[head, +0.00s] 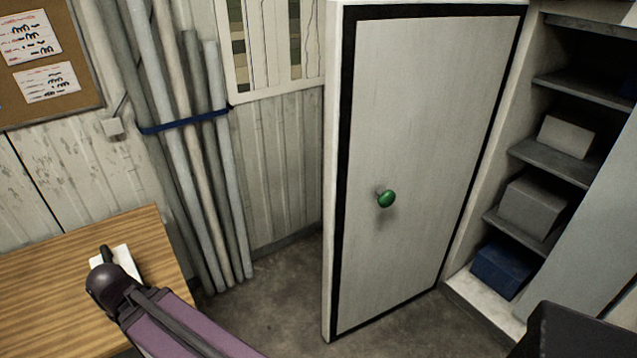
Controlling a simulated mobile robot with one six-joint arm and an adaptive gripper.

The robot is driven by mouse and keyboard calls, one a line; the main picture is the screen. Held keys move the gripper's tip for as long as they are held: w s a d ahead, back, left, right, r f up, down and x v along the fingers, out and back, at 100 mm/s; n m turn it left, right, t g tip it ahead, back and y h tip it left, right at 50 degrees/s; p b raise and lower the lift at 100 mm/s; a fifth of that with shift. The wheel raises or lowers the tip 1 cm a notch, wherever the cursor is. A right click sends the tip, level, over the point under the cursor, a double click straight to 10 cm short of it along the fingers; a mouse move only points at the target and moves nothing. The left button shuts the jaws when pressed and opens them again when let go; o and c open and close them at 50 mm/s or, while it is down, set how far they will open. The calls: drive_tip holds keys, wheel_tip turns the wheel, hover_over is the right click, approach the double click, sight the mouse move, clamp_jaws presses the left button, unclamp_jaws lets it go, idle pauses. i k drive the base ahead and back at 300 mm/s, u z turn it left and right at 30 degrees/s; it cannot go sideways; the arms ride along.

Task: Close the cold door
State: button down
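The cold door (430,110) is a tall pale panel with a black seal strip around its face. It stands open in the middle of the head view, beside the shelved cabinet (465,255) on the right. Its right edge is by the cabinet's left side, and its left edge stands out into the room. A round green knob (386,199) sticks out from the face towards the camera. The cabinet's inside is exposed. I cannot make out my gripper in this view.
Grey boxes (531,205) and a blue box (502,270) sit on the cabinet shelves. A wooden table (50,265) is at the lower left. Strapped pipes (190,150) lean on the wall left of the door. Bare floor (285,300) lies between the pipes and the door.

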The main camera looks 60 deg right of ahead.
sight(414, 90)
drive_tip(key=k, duration=1.6)
drive_tip(key=z, duration=4.95)
drive_tip(key=i, duration=0.1)
drive_tip(key=u, duration=3.15)
drive_tip(key=i, duration=0.85)
